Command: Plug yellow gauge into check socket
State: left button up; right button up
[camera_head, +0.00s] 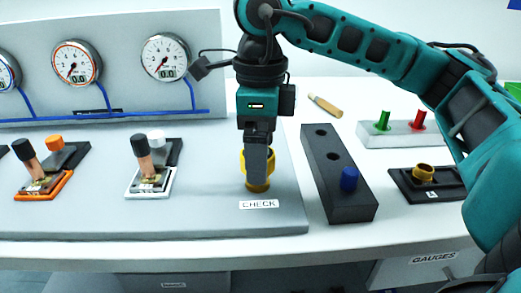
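The yellow gauge (258,187) is upright at the CHECK label (259,204) on the grey panel. Its wider upper part shows on both sides of my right gripper's front finger, and its lower end reaches the panel. My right gripper (257,165) points straight down and appears shut on the gauge; the far finger is hidden. The check socket is covered by the gauge, so I cannot tell how deep the gauge sits. My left gripper is not in view.
A dark block (326,176) with a blue gauge (348,179) and two open holes stands to the right. Beyond are a pale block with green (382,121) and red (418,120) gauges and a black base (404,187) with a yellow ring. Switches (151,160) stand left.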

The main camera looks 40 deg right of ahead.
pick_arm(q)
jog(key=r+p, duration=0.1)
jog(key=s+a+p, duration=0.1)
jog(key=p, duration=0.1)
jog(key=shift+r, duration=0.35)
pick_arm(e)
notch_tip(320, 180, up, 12)
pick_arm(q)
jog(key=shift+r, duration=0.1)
pick_arm(e)
jog(key=shift+f, duration=0.1)
